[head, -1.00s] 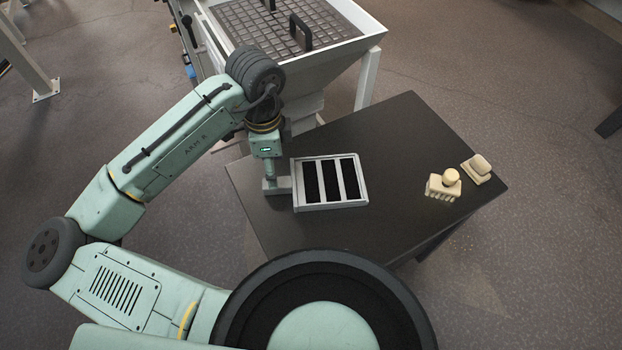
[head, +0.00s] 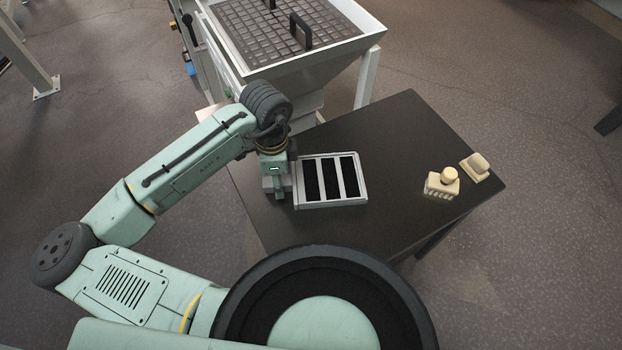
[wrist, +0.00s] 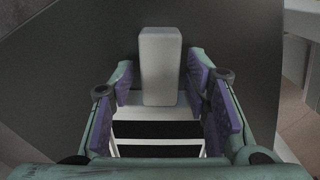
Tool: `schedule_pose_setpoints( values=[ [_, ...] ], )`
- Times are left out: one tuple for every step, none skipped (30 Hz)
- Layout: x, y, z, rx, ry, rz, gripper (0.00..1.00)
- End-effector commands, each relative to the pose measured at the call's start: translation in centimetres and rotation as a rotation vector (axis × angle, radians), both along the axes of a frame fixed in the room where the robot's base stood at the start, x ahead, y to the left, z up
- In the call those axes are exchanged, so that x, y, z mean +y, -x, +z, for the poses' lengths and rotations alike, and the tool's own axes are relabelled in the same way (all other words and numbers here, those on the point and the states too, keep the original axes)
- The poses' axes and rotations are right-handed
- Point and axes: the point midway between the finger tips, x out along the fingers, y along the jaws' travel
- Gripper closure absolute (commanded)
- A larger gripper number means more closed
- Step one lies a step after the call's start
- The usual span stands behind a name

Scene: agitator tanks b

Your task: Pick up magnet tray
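The magnet tray (head: 332,203) lies on the dark table. It is a light grey frame with three black strips, and part of it shows low in the wrist view (wrist: 160,113). A light grey upright block (wrist: 160,65), which looks like its handle, is at the tray's left end in the head view. My gripper (head: 279,190) is at that end of the tray. In the wrist view my gripper (wrist: 160,88) is open, with its purple-padded fingers on either side of the block and gaps visible. The arm partly hides the block in the head view.
A white hopper (head: 320,70) with a grid top stands behind the table.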

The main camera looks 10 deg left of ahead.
Motion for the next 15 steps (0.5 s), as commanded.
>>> schedule_pose_setpoints(
  values=[
    [0.0, 0.0, 0.02, 0.0, 0.0, 0.0, 0.62],
    [0.0, 0.0, 0.02, 0.0, 0.0, 0.0, 0.64],
    [0.0, 0.0, 0.02, 0.0, 0.0, 0.0, 0.67],
    [0.0, 0.0, 0.03, 0.0, 0.0, 0.0, 0.69],
    [0.0, 0.0, 0.03, 0.0, 0.0, 0.0, 0.71],
    [0.0, 0.0, 0.03, 0.0, 0.0, 0.0, 0.74],
    [0.0, 0.0, 0.03, 0.0, 0.0, 0.0, 0.76],
    [0.0, 0.0, 0.03, 0.0, 0.0, 0.0, 0.78],
    [0.01, 0.0, 0.03, 0.0, 0.0, 0.0, 0.8],
    [0.01, 0.0, 0.03, 0.0, 0.0, 0.0, 0.82],
    [0.01, 0.0, 0.04, 0.0, 0.0, 0.0, 0.84],
    [0.0, 0.0, 0.04, 0.0, 0.0, 0.0, 0.87],
    [0.01, 0.0, 0.04, 0.0, 0.0, 0.0, 0.89],
    [0.01, 0.0, 0.04, 0.0, 0.0, 0.0, 0.91],
    [0.01, 0.0, 0.04, 0.0, 0.0, 0.0, 0.94]
  ],
)
